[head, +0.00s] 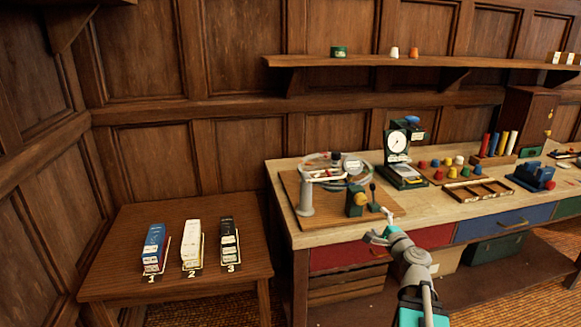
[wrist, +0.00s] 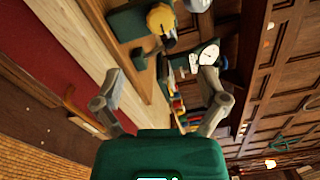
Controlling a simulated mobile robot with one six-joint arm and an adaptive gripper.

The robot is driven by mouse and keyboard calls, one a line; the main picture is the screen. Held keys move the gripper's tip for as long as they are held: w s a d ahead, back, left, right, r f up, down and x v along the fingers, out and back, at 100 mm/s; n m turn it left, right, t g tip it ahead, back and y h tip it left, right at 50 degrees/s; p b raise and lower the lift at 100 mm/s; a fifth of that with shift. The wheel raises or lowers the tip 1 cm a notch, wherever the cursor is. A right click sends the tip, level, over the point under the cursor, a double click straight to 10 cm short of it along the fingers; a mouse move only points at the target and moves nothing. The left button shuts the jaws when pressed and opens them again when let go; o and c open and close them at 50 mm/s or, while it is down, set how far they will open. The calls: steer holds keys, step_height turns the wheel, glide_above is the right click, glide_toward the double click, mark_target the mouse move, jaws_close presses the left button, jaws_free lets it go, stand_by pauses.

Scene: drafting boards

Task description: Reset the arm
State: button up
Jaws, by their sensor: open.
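My gripper (head: 386,222) is in front of the workbench's front edge, close to the left part of the bench, with my grey and teal arm reaching up from the bottom of the head view. In the wrist view my gripper (wrist: 162,88) shows its two grey fingers spread wide apart with nothing between them. The wrist view is tilted sideways. The small green and yellow device (head: 357,202) on the wooden board (head: 325,214) is just behind my gripper; it also shows at the top of the wrist view (wrist: 160,20).
The workbench (head: 437,211) carries a dial instrument (head: 398,142), several coloured knobs and a blue device (head: 533,176). A side table (head: 110,255) at left holds three numbered boxes. A wall shelf (head: 440,62) runs above. Floor shows at lower right.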

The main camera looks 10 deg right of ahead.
steer(key=s+a+f+n+g+y+p, duration=0.1)
steer(key=a+f+n+g+y+p, duration=0.2)
steer(key=a+n, duration=0.45)
steer(key=s+a+f+n+g+y+p, duration=0.1)
steer(key=a+n+g+y+p, duration=0.3)
steer(key=a, duration=0.7)
steer(key=s+a+f+n+g+h+p, duration=0.3)
steer(key=s+a+n+g+h+p, duration=0.1)
steer(key=s+n+g+h, duration=0.3)
steer(key=s+a+n+g, duration=0.1)
steer(key=s+n+g, duration=0.1)
steer(key=s+g, duration=0.2)
steer(key=shift+s+h+p, duration=0.3)
steer(key=shift+c, duration=0.2)
stand_by(1.3)
